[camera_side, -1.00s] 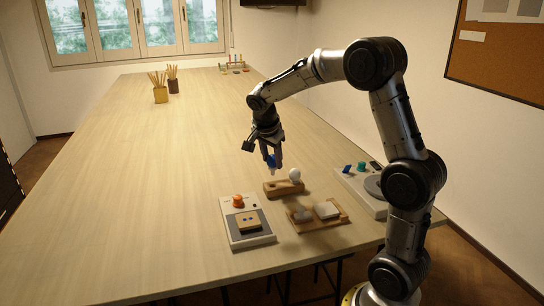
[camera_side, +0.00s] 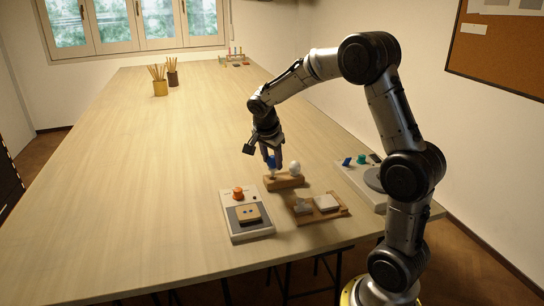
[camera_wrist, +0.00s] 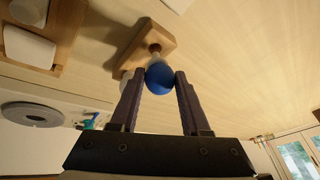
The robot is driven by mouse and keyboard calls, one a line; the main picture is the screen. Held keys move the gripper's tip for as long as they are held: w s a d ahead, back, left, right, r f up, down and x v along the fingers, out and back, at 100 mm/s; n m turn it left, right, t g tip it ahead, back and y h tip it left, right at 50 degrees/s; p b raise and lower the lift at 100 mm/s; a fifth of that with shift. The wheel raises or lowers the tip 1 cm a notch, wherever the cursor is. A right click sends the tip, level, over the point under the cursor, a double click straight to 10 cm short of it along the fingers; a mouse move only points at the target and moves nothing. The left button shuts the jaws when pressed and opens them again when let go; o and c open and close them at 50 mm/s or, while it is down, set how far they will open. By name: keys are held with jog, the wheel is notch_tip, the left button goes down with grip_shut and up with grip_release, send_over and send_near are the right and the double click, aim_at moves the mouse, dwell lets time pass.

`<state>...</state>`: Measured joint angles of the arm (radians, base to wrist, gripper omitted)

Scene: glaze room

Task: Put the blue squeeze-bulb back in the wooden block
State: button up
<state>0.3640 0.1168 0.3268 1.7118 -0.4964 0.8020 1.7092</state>
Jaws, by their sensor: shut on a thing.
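My gripper (camera_side: 272,156) is shut on the blue squeeze-bulb (camera_side: 271,164), over the left part of the wooden block (camera_side: 287,183). In the wrist view my two dark fingertips (camera_wrist: 158,76) press the round blue bulb (camera_wrist: 159,79) from both sides. Its pale tip points at the dark hole in the block (camera_wrist: 160,38). The tip is at or just over this hole; I cannot tell whether it has entered. A white bulb (camera_side: 295,168) stands at the block's right end; in the wrist view it is mostly hidden behind my left finger.
A grey device with an orange knob (camera_side: 238,192) lies left of the block. A wooden tray with white pieces (camera_side: 327,202) is in front. A scale-like device with a round grey plate (camera_side: 374,180) is at the right. The table's left side is clear.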

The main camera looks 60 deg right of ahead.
jog(key=shift+f, duration=0.2)
jog(key=shift+f, duration=1.05)
jog(key=shift+f, duration=0.1)
jog(key=o, duration=0.8)
jog(key=shift+r, duration=3)
jog(key=shift+w+a, duration=0.1)
